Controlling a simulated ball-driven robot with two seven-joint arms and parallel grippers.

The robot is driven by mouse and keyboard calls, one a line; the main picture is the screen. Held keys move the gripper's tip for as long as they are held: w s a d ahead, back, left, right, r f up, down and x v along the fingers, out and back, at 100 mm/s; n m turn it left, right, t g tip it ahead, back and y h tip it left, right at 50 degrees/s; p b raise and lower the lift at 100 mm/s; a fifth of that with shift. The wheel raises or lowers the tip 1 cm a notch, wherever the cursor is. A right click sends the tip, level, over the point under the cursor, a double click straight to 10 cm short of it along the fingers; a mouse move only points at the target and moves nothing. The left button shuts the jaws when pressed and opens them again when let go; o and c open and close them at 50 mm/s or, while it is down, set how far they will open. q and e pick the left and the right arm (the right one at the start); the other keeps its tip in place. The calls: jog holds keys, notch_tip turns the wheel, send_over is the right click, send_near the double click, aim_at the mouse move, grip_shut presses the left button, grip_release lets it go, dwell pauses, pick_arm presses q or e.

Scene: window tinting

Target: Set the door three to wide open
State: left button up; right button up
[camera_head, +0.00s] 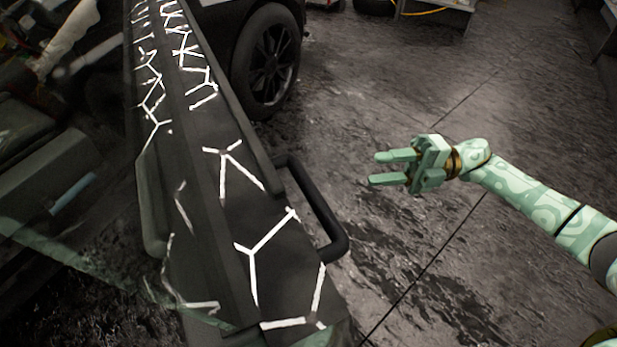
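A long dark door (222,185) with white branching lines runs from the top left to the bottom middle, seen from above. It appears to be the task's door, though no number shows. A black bar handle (325,215) sticks out from its right side. My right gripper (373,168) is open and empty, with its two pale green fingers pointing left towards the door. It is to the upper right of the handle and apart from it. How far the door stands open is hard to tell. My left gripper is not in view.
A dark vehicle with a black wheel (272,60) stands at the top, close behind the door. Dark, seat-like shapes (45,180) lie left of the door. The grey, wet-looking floor (440,260) right of the handle is clear. A bench or cart (435,12) stands at the top.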

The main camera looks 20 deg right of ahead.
aim_at(313, 202)
jog(key=s+r+n+g+y, duration=0.1)
jog(key=s+r+n+g, duration=0.2)
jog(key=s+g, duration=0.2)
jog(key=a, duration=0.5)
jog(key=a+r, duration=0.1)
jog(key=a, duration=0.5)
jog(key=a+r, duration=0.1)
jog(key=a, duration=0.4)
jog(key=shift+a+r+p, duration=0.2)
jog(key=shift+a+p, duration=0.1)
jog(key=shift+p, duration=0.1)
grip_shut()
